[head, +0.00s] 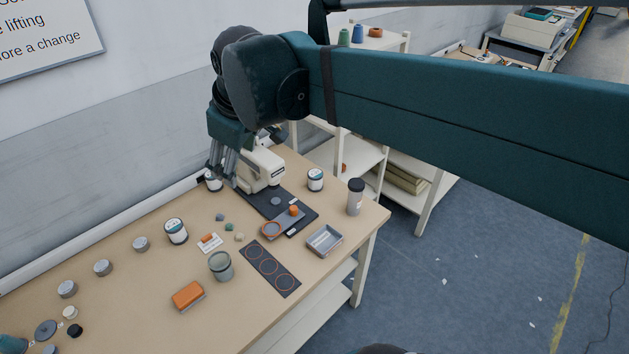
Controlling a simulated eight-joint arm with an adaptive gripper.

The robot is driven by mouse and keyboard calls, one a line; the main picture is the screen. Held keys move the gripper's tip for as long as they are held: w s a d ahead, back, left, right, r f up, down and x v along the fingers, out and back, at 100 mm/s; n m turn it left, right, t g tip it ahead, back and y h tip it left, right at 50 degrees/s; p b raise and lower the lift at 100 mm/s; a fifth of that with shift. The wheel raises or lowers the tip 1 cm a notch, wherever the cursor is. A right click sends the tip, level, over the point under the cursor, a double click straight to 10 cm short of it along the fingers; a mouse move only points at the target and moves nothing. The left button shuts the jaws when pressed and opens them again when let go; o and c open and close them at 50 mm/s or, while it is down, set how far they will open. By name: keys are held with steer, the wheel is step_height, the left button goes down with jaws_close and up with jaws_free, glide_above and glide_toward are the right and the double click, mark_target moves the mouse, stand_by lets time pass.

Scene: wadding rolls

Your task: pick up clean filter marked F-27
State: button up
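My gripper (226,170) points down above the back of the wooden table (130,300), beside a cream machine (262,168) with a dark base. Its fingers are small and overlap in this view, so I cannot tell whether they are open or shut. No marking F-27 can be read on anything. Several small grey round pieces lie along the wall side, such as one round piece (141,243), a second round piece (103,267) and a third round piece (67,289). I cannot tell which thing, if any, is the clean filter.
Labelled jars stand mid-table (176,232) and at the right (315,180); another is partly behind my gripper.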

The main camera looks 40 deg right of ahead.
steer(key=w+d+r+n+g, duration=0.1)
steer(key=w+d+n+g, duration=0.15)
steer(key=w+d, duration=0.5)
steer(key=n+g+y+p, duration=0.1)
steer(key=n+g, duration=0.2)
steer(key=n, duration=0.6)
glide_above(315, 173)
steer(key=shift+m, duration=0.25)
step_height(315, 173, down, 33)
steer(key=shift+w+f, duration=0.1)
steer(key=shift+f, duration=0.5)
steer(key=shift+f, duration=1.3)
steer(key=shift+f+b, duration=0.3)
steer(key=shift+f, duration=2.3)
